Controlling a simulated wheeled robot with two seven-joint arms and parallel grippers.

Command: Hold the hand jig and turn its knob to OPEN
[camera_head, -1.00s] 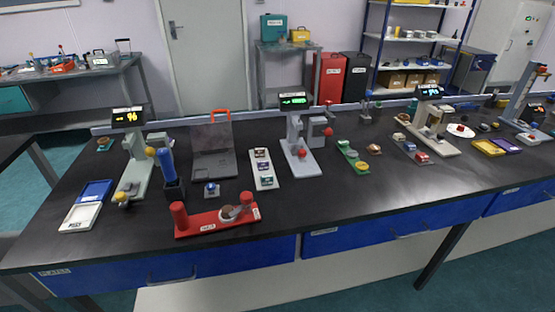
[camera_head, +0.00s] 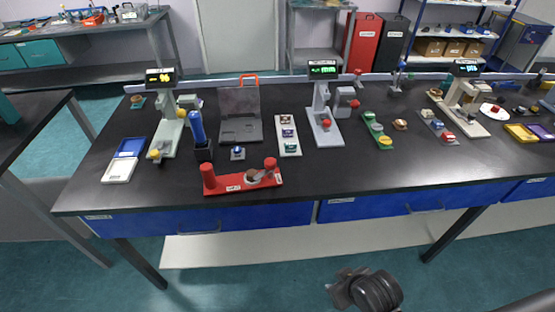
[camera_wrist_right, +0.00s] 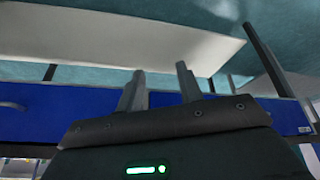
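What looks like the hand jig (camera_head: 230,187) is a red base near the front edge of the black bench, left of centre. It has a red post at each end and a round brownish knob (camera_head: 253,175) near its right post. Its label is too small to read, and I cannot tell the knob's setting. My right gripper (camera_wrist_right: 160,88) is open and empty in the right wrist view, with two grey fingers apart. In the head view my right wrist shows low in front of the bench, well away from the jig. My left gripper is out of view.
Behind the jig are a small grey block with a blue knob (camera_head: 237,153), a black holder with a blue handle (camera_head: 198,128) and a white strip of samples (camera_head: 288,137). Display stands line the bench.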

